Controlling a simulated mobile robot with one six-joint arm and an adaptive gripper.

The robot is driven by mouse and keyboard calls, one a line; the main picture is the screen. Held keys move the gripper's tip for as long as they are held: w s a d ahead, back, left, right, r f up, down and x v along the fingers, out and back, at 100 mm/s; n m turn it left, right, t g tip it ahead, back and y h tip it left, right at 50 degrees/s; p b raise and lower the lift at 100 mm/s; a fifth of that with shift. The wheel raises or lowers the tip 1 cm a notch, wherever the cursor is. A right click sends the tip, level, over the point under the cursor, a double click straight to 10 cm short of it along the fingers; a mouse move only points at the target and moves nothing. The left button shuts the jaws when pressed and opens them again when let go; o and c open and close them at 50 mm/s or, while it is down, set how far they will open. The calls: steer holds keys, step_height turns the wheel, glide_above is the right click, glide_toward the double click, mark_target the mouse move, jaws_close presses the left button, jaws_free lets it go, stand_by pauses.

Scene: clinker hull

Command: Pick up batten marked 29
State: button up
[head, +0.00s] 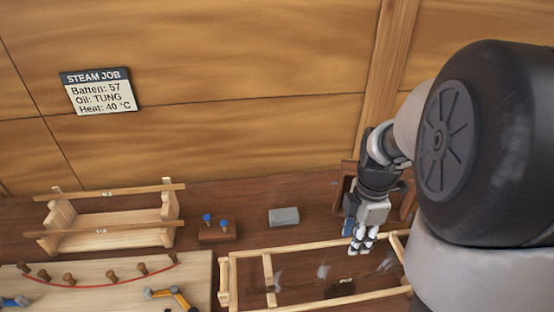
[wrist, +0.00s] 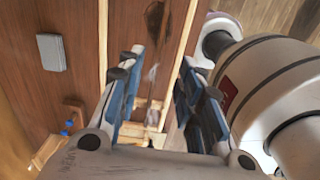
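In the head view two pale wooden battens lie across a wooden rack at the left: a rear batten (head: 140,189) and a front batten (head: 140,226). Each has a small white tag near its middle, but the numbers are too small to read, so I cannot tell which is marked 29. The rack (head: 60,214) has upright ends. My gripper (head: 361,247) is far to the right of the battens, pointing down above a long wooden frame. In the wrist view my gripper (wrist: 158,68) has its blue-padded fingers apart with nothing between them.
A wall sign (head: 98,91) reads Batten: 57, Oil: TUNG, Heat: 40 °C. A grey block (head: 284,217) and a holder with blue-topped items (head: 218,236) stand between rack and gripper. The long frame (head: 300,246) lies below my gripper. A pegged board (head: 90,295) is front left.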

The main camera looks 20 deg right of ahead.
mark_target(344, 276)
steer(key=shift+n, duration=0.3)
step_height(344, 276, down, 18)
steer(key=b, duration=0.5)
steer(key=shift+s+r+b, duration=0.1)
steer(key=shift+b, duration=0.2)
steer(key=shift+r, duration=0.1)
steer(key=shift+c, duration=0.3)
jaws_close()
